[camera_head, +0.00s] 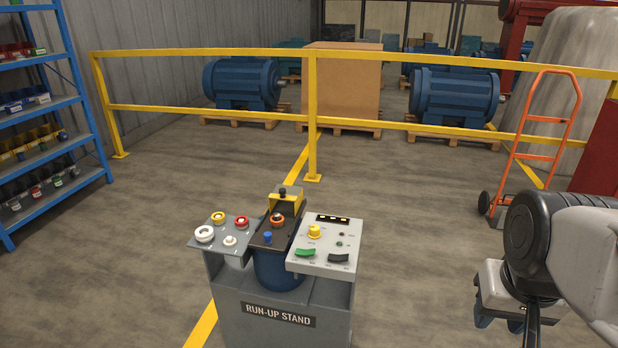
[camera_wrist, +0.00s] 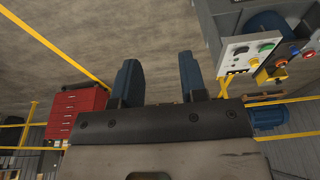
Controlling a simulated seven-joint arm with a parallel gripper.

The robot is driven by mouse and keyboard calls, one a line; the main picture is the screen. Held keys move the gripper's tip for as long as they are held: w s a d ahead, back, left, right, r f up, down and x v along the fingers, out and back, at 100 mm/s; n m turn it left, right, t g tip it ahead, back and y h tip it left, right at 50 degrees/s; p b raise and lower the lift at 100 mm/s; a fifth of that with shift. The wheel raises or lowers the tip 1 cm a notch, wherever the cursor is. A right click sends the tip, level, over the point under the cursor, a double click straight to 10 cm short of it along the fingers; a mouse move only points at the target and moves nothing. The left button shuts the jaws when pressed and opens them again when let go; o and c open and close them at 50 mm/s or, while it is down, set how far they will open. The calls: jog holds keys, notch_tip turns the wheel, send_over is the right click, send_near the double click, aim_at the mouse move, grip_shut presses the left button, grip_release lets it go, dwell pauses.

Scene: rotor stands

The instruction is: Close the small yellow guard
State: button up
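The small yellow guard (camera_head: 287,202) is at the back end of a dark centre panel (camera_head: 268,240) on the run-up stand. It looks tipped up, with a dark knob (camera_head: 282,191) by its top edge; its exact angle is hard to tell. A yellow part that looks like the guard (camera_wrist: 279,74) also shows at the right of the wrist view. My gripper (camera_wrist: 158,60) is open and empty, with two blue fingers apart over bare floor. In the head view, my gripper is at the lower right, well away from the stand, partly hidden by my arm.
The run-up stand (camera_head: 285,312) has a left panel (camera_head: 215,245) with several round buttons and a right panel (camera_head: 325,262) with a yellow knob and green and black switches. A yellow railing (camera_head: 210,113) and an orange hand truck (camera_head: 540,120) stand behind. Floor between gripper and stand is clear.

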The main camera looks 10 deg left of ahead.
jog(key=w+r, duration=0.1)
jog(key=w+a+r, duration=0.1)
jog(key=w, duration=0.1)
jog(key=w+r, duration=0.1)
jog(key=w, duration=0.1)
jog(key=shift+a, duration=0.15)
grip_shut()
jog(key=w+a+r+m+g, duration=0.15)
jog(key=w+a, duration=0.35)
jog(key=w, duration=0.6)
jog(key=w+a+r+g+y, duration=0.1)
jog(key=w+a+r, duration=0.35)
jog(key=w, duration=0.75)
jog(key=w+a+r+g, duration=0.1)
jog(key=w+a, duration=0.5)
jog(key=w, duration=0.5)
jog(key=w+a+f+g, duration=0.1)
jog(key=w+a+f, duration=0.2)
jog(key=w+a, duration=0.45)
jog(key=w+a+f, duration=0.3)
jog(key=w+a, duration=0.4)
jog(key=w, duration=0.2)
jog(key=w+a+f+g, duration=0.1)
jog(key=w+a+f, duration=0.4)
jog(key=a, duration=0.3)
jog(key=w+a+f+m+g, duration=0.1)
jog(key=w+a+f, duration=0.4)
jog(key=a+f, duration=0.2)
jog(key=shift+a, duration=0.35)
